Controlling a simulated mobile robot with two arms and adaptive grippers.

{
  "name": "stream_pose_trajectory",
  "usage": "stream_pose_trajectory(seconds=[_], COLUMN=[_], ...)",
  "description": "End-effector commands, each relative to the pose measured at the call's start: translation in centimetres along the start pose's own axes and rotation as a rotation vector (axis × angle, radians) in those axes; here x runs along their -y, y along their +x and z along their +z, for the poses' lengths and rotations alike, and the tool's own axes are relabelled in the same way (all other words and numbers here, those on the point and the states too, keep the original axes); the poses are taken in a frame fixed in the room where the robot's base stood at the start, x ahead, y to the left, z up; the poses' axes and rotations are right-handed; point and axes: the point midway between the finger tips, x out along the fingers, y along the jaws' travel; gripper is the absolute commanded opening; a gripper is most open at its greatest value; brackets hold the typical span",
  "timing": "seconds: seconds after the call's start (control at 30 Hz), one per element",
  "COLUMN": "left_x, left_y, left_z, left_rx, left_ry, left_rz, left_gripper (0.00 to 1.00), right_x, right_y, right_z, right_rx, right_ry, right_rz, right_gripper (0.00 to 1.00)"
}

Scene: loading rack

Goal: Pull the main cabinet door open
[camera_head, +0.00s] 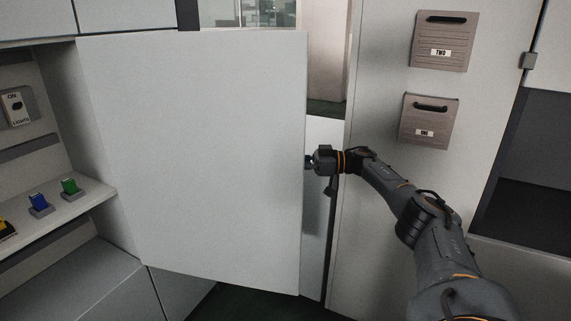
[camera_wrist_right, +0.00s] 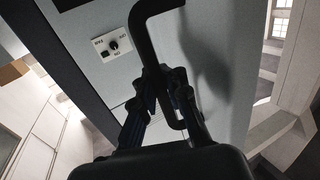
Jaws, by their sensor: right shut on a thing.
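The main cabinet door (camera_head: 190,160) is a large pale panel. It stands swung open beside the cabinet's interior, with its inner face toward the head camera. My right gripper (camera_head: 311,162) is at the door's free right edge in the head view, its fingers mostly hidden by the door. In the right wrist view, my right gripper (camera_wrist_right: 165,95) is shut on the black bar handle (camera_wrist_right: 144,38) of the grey door face (camera_wrist_right: 215,65). My left gripper is not in view.
The cabinet's interior at left has a shelf (camera_head: 75,208) with blue (camera_head: 40,203) and green (camera_head: 70,187) switches. A white wall with two grey boxes (camera_head: 445,42) (camera_head: 428,120) stands close right of the door. Dark floor shows below the door.

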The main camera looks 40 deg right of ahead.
Motion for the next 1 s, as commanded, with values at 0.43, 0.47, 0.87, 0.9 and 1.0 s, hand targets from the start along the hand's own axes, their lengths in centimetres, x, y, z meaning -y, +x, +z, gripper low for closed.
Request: stream_pose_trajectory(seconds=[0.43,0.47,0.87,0.9,1.0], left_x=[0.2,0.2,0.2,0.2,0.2], left_y=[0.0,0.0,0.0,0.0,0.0], left_z=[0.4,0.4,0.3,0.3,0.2], left_rx=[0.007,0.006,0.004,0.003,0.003], left_ry=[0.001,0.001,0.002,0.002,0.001], left_rz=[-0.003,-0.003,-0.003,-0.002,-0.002], left_gripper=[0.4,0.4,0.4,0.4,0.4], right_x=[-0.1,-0.1,-0.1,-0.1,-0.2], right_y=[-0.2,-0.2,-2.1,-2.9,-4.6], right_z=[0.1,0.1,0.0,0.0,0.0], right_rx=[0.005,0.004,0.002,0.002,0.001], right_ry=[0.001,0.001,0.001,0.001,0.001], right_rz=[0.005,0.004,0.006,0.008,0.008], right_gripper=[0.21,0.21,0.21,0.21,0.21])
